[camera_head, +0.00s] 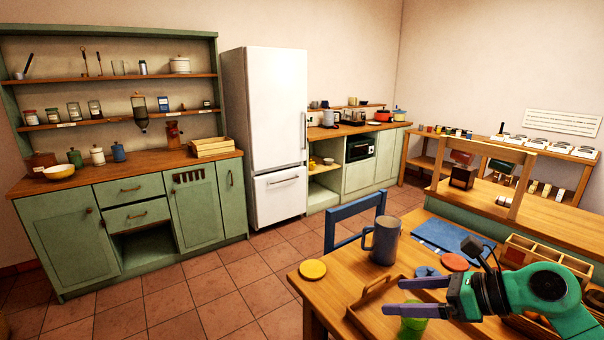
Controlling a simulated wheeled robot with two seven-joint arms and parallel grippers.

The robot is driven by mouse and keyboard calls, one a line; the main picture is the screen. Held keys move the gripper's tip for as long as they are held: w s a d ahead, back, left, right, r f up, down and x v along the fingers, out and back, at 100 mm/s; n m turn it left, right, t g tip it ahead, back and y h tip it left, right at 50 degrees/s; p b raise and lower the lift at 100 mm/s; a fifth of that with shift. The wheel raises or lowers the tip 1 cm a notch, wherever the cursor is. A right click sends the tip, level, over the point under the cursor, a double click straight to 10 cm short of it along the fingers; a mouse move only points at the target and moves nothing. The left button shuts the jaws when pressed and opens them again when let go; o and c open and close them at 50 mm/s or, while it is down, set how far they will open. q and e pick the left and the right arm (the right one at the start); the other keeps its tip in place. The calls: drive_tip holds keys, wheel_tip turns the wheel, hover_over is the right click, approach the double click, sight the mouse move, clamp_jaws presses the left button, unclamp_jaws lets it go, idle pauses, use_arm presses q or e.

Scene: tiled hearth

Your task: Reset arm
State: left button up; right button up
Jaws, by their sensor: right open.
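My right gripper (394,296) is at the lower right, above the wooden table (330,290). Its two purple fingers point left and are apart, with nothing seen between them. Its green and dark arm comes in from the right edge. A green cup (412,327) shows just below the lower finger; I cannot tell whether they touch. A wooden tray (362,308) lies under and left of the fingers, partly hidden by them. My left gripper is not in view.
On the table are a grey mug (383,242), a yellow disc (313,269), a red disc (454,262), a blue mat (440,236) and a wooden divided box (545,254). A blue chair (354,208) stands behind. The tiled floor (215,290) at left is clear.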

drive_tip(key=w+r+m+t, duration=0.3)
drive_tip(key=r+m+t, duration=0.5)
drive_tip(key=m+t, duration=0.6)
drive_tip(key=s+d+f+m+g+h, duration=0.1)
drive_tip(key=d+f+m+g+h, duration=0.2)
drive_tip(key=d+f+m+h, duration=0.45)
drive_tip(key=s+d+f+m+g+h, duration=0.25)
drive_tip(key=f+m+h, duration=0.4)
drive_tip(key=m, duration=0.85)
drive_tip(key=s+a+f+m+g+y, duration=0.2)
drive_tip(key=s+a+f+m+g, duration=0.1)
drive_tip(key=s+f+g, duration=0.45)
drive_tip(key=s+a+f+m+g+y, duration=0.2)
drive_tip(key=s+a+f+m+g, duration=0.15)
drive_tip(key=s+f, duration=0.6)
wheel_tip(320, 180, down, 24)
drive_tip(key=s+g+b, duration=0.2)
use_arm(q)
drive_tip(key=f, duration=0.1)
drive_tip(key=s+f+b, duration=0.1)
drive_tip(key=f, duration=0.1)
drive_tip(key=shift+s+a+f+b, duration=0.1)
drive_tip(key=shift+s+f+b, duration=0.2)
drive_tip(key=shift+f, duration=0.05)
use_arm(e)
drive_tip(key=s+d+f+g, duration=0.1)
drive_tip(key=s+d+f, duration=0.2)
drive_tip(key=s+f, duration=1.4)
drive_tip(key=shift+s+f, duration=0.2)
drive_tip(key=shift+f, duration=0.4)
